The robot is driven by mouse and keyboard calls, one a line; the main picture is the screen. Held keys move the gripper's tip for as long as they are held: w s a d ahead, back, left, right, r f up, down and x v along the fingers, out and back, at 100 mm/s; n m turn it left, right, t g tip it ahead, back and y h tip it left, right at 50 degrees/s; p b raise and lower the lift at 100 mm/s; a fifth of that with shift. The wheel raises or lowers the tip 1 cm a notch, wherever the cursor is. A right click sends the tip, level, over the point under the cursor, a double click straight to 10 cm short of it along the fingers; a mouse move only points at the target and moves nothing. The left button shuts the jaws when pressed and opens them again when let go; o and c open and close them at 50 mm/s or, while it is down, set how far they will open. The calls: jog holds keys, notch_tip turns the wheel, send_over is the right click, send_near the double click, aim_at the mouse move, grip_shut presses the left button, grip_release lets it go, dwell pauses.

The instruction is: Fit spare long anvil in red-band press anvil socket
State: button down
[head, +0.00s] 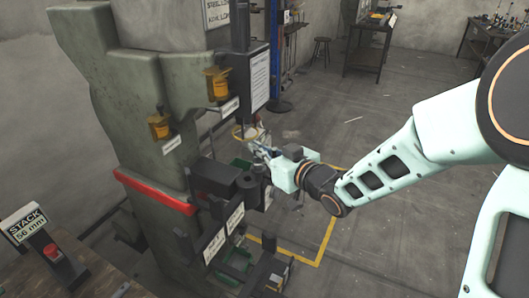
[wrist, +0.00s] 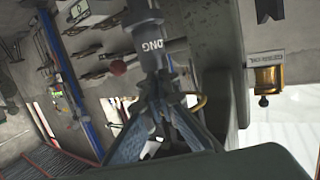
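The red-band press is the large grey-green machine at the left of the head view, with a red band (head: 155,191) around its column. A dark arm with a round collar (head: 248,183) juts from its front; I cannot tell whether this is the anvil socket. My gripper (head: 262,143) is in front of the press, above and slightly right of that collar. In the wrist view the blue-padded fingers of my gripper (wrist: 165,105) close on a grey stepped cylinder marked LONG, the spare long anvil (wrist: 152,45). In the head view the anvil is hard to make out.
Amber oil cups (head: 217,84) stick out from the press; one shows in the wrist view (wrist: 264,78). A yellow ring (head: 245,133) is close behind my gripper. A STACK 56 mm sign (head: 28,226) stands on the bench at lower left. Open floor (head: 390,90) extends behind my arm.

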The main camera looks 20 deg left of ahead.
jog(key=shift+w+a+f+b, duration=0.15)
jog(key=shift+a+f+b, duration=1.75)
jog(key=shift+b, duration=0.65)
jog(key=shift+d, duration=0.1)
jog(key=c, duration=2.7)
grip_release()
jog(key=o, duration=0.6)
jog(key=shift+f, duration=0.1)
jog(key=shift+d, duration=0.1)
jog(key=v, duration=1.2)
jog(key=shift+f, duration=0.1)
